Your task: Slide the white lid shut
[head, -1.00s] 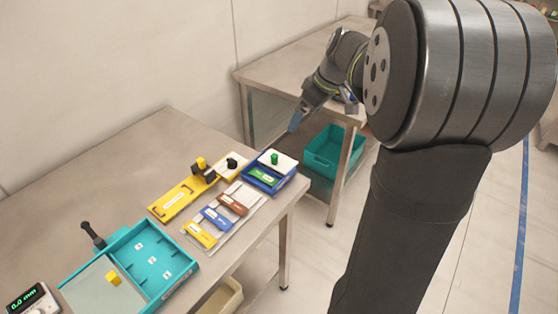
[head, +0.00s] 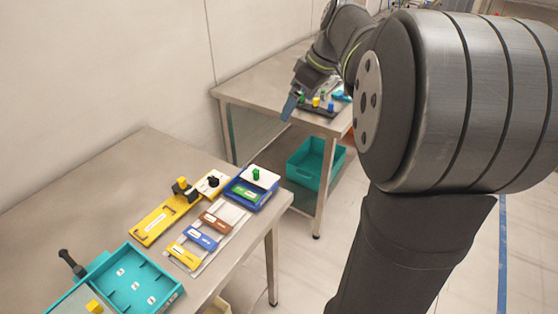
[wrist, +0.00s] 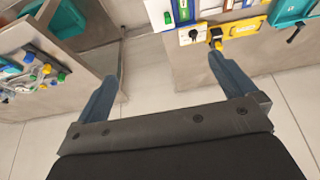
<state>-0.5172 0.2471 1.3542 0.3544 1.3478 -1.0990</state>
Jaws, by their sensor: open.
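The white lid (head: 262,176) with a green knob sits on a blue box (head: 245,199) at the right end of the near table. It covers the back part of the box and leaves the front open, where a green block (head: 248,191) shows. In the wrist view the lid (wrist: 157,8) is at the top, partly cut off by the edge. My gripper (head: 288,108) is in the air beyond the lid, near the far table. In the wrist view its two blue fingers (wrist: 163,76) are wide apart with nothing between them.
Left of the box are a yellow fixture (head: 160,220), a white plate with a black knob (head: 205,188) and a rack of coloured blocks (head: 228,217). A teal tray (head: 150,290) lies nearer. The far table (head: 245,92) holds small coloured parts. A floor gap separates the tables.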

